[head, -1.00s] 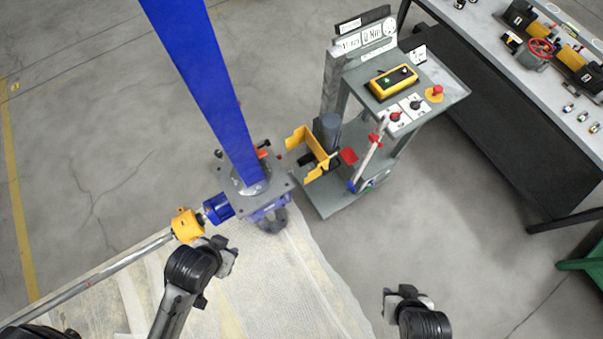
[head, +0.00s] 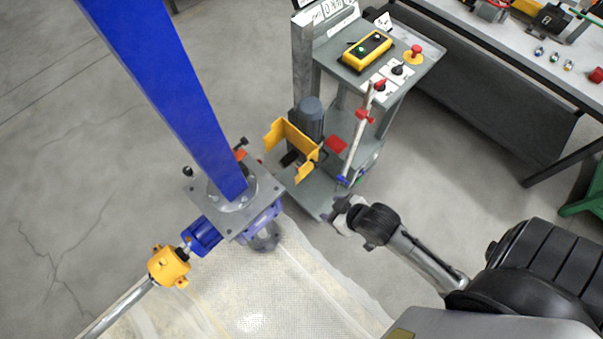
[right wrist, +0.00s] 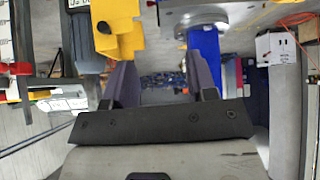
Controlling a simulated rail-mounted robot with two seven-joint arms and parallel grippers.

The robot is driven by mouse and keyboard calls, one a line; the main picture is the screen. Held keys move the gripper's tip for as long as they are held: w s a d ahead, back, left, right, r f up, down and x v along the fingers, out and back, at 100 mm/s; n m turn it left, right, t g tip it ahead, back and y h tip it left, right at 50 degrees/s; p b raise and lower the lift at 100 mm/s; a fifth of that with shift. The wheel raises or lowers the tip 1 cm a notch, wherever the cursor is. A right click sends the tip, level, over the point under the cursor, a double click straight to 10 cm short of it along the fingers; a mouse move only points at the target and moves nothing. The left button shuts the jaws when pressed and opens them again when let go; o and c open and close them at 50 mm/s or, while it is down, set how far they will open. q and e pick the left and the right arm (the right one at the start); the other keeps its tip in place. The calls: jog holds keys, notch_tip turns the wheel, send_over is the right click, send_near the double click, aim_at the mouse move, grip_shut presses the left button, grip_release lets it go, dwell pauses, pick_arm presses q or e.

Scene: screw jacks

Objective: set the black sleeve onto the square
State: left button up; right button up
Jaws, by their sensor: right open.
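I cannot pick out the black sleeve or the square for certain. A small dark part (head: 292,158) sits between the plates of the yellow bracket (head: 276,137) on the cart, beside the grey motor (head: 311,114). The screw jack (head: 234,207) stands to the left, with its blue column rising and a blue coupling (head: 202,235) on its side. My right gripper (head: 342,213) is open and empty beside the cart's lower front edge. In the right wrist view its open fingers (right wrist: 162,82) are apart, with the yellow bracket (right wrist: 120,30) beyond them. My left gripper is out of view.
The cart carries a yellow control box (head: 366,50), a red stop button (head: 416,51) and a red-and-white upright rod (head: 361,130). A yellow fitting (head: 168,265) joins a long shaft at lower left. A workbench (head: 500,50) stands at upper right. Floor between cart and bench is clear.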

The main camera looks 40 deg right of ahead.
jog(key=w+d+f+t+b, duration=0.2)
jog(key=w+f+t+b, duration=0.1)
jog(key=f+b, duration=0.65)
jog(key=w+d+f+t+b, duration=0.2)
jog(key=w+d+f+b, duration=0.15)
jog(key=f+b, duration=0.6)
jog(key=m+t+b, duration=0.1)
jog(key=t+b, duration=0.4)
jog(key=b, duration=0.9)
send_near(294, 165)
jog(key=w+b, duration=0.4)
jog(key=shift+w+f+b, duration=0.25)
jog(key=shift+b, duration=0.1)
jog(key=shift+c, duration=0.3)
jog(key=shift+a, duration=0.1)
jog(key=c, duration=0.9)
grip_shut()
